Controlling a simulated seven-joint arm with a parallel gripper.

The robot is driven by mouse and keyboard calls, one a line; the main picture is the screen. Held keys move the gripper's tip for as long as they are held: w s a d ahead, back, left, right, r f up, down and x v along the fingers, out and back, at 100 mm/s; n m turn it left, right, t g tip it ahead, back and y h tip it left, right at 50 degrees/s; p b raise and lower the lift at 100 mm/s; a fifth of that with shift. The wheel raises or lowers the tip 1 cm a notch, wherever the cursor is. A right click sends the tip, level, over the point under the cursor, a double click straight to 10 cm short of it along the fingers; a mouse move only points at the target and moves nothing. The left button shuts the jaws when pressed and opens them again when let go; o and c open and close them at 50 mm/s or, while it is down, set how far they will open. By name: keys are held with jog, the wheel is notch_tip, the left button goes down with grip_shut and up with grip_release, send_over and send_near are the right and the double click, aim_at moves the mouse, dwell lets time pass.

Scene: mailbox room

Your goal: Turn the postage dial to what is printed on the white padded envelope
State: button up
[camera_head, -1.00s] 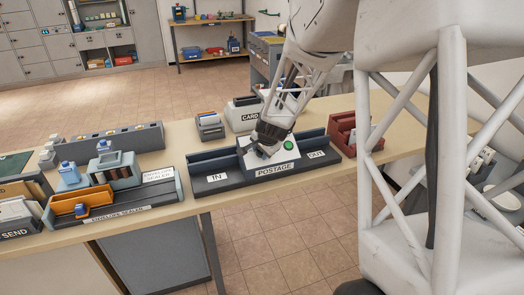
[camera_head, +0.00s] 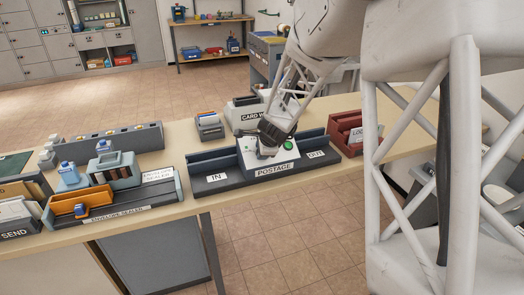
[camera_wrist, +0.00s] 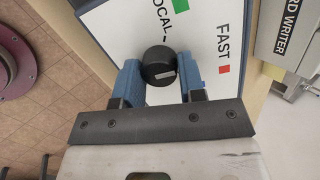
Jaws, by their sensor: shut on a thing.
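The postage machine (camera_head: 287,156) sits on the table with an IN tray on its left and an OUT tray on its right. My gripper (camera_head: 266,150) is over the machine's top face, pointing down. In the wrist view the black round postage dial (camera_wrist: 158,62) sits between my two blue fingers, which are shut on its sides. A light mark shows on the dial's lower edge. FAST with a red square and a partly cut-off LOCAL label show on the white face, with green beside the dial. I cannot make out a white padded envelope or its print.
A card writer (camera_head: 240,115) stands behind the machine and a red-brown tray (camera_head: 345,132) to its right. The envelope sealer (camera_head: 112,206) and the SEND tray (camera_head: 18,228) with envelopes are at the left.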

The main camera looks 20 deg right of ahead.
dwell(0.3)
jog(key=o, duration=0.9)
jog(key=shift+r, duration=0.1)
jog(key=v, duration=0.7)
jog(key=shift+s+r, duration=0.2)
jog(key=shift+r, duration=0.05)
